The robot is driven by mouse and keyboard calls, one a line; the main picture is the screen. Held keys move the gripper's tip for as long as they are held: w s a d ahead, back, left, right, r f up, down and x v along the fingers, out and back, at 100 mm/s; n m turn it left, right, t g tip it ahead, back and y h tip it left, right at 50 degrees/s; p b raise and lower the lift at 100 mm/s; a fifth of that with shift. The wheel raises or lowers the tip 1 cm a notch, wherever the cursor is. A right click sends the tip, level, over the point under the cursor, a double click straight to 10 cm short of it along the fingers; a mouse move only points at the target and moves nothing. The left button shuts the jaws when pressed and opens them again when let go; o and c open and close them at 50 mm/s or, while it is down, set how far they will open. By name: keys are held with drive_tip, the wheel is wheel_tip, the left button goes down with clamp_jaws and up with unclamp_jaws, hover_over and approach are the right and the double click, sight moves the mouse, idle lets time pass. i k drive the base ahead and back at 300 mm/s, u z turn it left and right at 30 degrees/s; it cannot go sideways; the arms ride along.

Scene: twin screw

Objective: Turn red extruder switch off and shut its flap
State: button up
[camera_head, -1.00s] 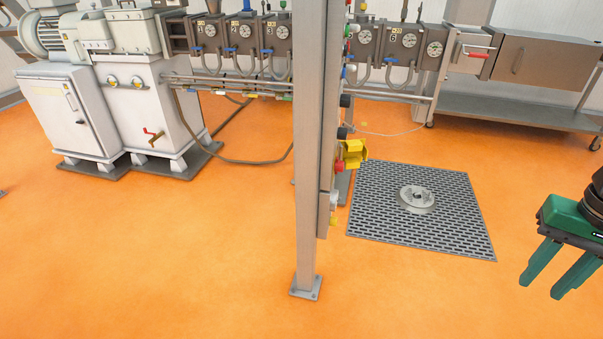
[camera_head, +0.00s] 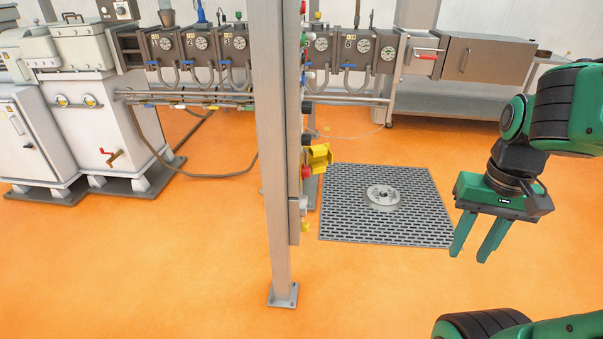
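The red switch (camera_head: 306,173) sits on the right side of a grey upright post. Its yellow flap (camera_head: 320,157) sticks out to the right and looks open. The switch is small and partly seen from the side, so its setting cannot be told. My green gripper (camera_head: 470,255) is at the right, well apart from the switch and flap. Its two fingers are spread with nothing between them.
The grey post (camera_head: 275,180) stands on the orange floor. A grey floor grate (camera_head: 345,220) with a round metal part (camera_head: 383,198) lies between post and gripper. The extruder line (camera_head: 200,45) runs behind. The front floor is clear.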

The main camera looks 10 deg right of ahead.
sight(305, 171)
drive_tip(key=z, duration=0.05)
drive_tip(key=i, duration=0.95)
drive_tip(key=z, duration=0.05)
